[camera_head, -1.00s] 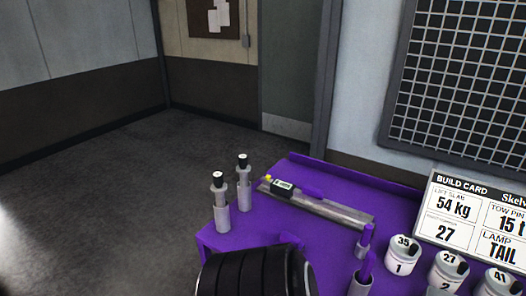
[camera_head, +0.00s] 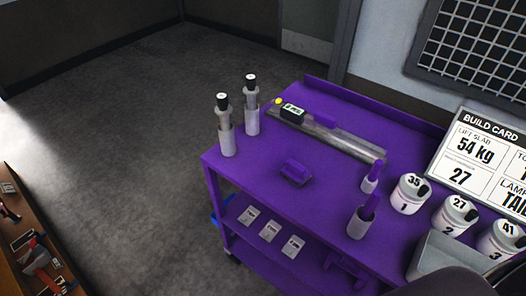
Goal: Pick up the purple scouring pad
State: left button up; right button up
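A small purple block with a darker base (camera_head: 296,173) lies near the front of the purple cart top (camera_head: 255,178). It may be the scouring pad, but its texture is too small to tell. Another purple piece (camera_head: 325,122) shows along a grey metal bar instrument, and a purple shape (camera_head: 345,268) is on the lower shelf. Neither of my grippers is in view, and nothing touches the purple block.
Two grey holders with black-topped tools (camera_head: 226,138) stand at the cart's left edge. Two grey cups (camera_head: 358,225) hold purple-handled items. White numbered pots (camera_head: 410,195) and a build card (camera_head: 480,160) are at right. A wooden shelf with tools (camera_head: 30,245) stands lower left.

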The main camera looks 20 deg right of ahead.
aim_at(295, 173)
jog(key=z, duration=0.8)
